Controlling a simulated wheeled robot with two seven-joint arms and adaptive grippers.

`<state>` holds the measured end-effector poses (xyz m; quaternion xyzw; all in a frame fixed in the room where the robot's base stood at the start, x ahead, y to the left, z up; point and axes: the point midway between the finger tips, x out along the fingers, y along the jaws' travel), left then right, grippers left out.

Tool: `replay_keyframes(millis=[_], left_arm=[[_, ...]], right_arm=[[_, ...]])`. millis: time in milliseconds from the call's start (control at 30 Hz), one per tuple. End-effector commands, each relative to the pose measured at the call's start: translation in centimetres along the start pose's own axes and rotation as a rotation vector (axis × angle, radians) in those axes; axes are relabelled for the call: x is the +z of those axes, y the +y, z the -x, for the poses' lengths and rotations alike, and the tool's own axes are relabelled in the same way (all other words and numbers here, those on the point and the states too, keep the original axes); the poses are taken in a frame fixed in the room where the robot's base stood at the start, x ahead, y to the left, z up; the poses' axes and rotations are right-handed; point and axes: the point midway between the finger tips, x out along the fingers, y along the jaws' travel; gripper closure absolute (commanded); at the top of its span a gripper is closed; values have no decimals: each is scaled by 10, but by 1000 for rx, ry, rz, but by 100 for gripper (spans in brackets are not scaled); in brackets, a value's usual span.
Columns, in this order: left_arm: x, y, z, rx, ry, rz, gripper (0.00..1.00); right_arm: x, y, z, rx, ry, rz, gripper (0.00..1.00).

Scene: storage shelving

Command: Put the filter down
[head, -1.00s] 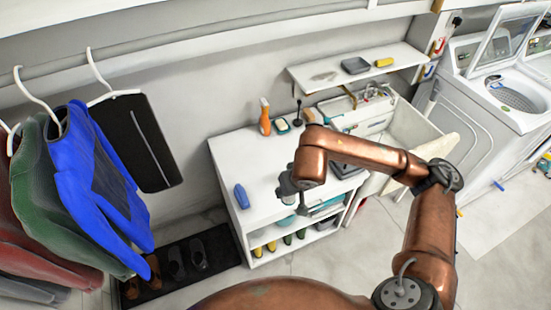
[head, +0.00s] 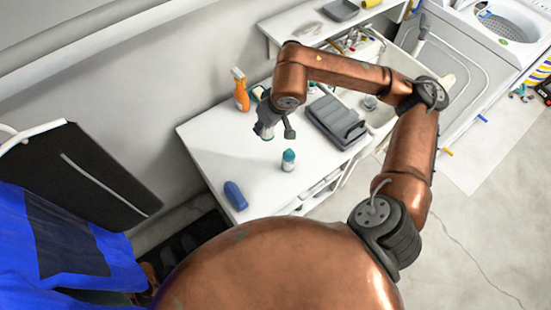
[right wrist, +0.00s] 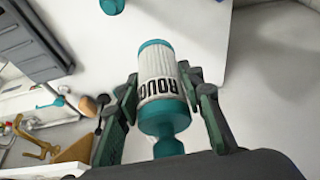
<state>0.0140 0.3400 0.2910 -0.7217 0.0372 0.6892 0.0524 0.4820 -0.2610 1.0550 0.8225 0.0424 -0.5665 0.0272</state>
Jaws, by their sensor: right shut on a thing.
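The filter (right wrist: 158,80) is a white pleated cylinder with teal ends and dark lettering. In the right wrist view it sits between the two dark fingers of my right gripper (right wrist: 163,100), which is shut on it. In the head view my right gripper (head: 274,129) is over the white table top (head: 225,150), toward its back. The gripper hides most of the filter there; only a small teal and white part shows. I cannot tell whether the filter touches the table. My left gripper is not in view.
A teal and white bottle-like item (head: 288,160) stands just in front of the gripper. A blue item (head: 235,195) lies at the front left edge. An orange spray bottle (head: 241,90) stands behind, and a grey case (head: 336,122) lies to the right. The left table area is clear.

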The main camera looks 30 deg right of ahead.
Motion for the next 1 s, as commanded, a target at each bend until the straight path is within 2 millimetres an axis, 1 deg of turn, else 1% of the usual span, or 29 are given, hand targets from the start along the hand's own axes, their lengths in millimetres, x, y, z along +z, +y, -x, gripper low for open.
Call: replay_keyframes(millis=[33,100,300,400,533,667,767,867,900,933,1000], left_arm=[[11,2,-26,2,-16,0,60],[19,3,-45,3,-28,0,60],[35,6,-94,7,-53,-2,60],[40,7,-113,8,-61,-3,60],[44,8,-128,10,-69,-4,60],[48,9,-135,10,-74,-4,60],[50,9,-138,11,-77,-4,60],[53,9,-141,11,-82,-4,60],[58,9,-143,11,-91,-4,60],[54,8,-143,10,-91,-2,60],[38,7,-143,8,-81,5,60]], right_arm=[[6,12,-22,-2,-6,9,93],[8,24,-32,-12,-8,33,93],[12,49,-56,-44,-2,107,93],[11,58,-65,-56,5,141,93],[10,64,-69,-68,16,176,93],[8,67,-70,-75,24,194,93],[11,67,-77,-76,23,199,93],[19,67,-95,-76,21,201,93],[22,67,-105,-77,21,200,93],[25,67,-112,-77,20,200,93],[32,67,-130,-77,20,201,93]])
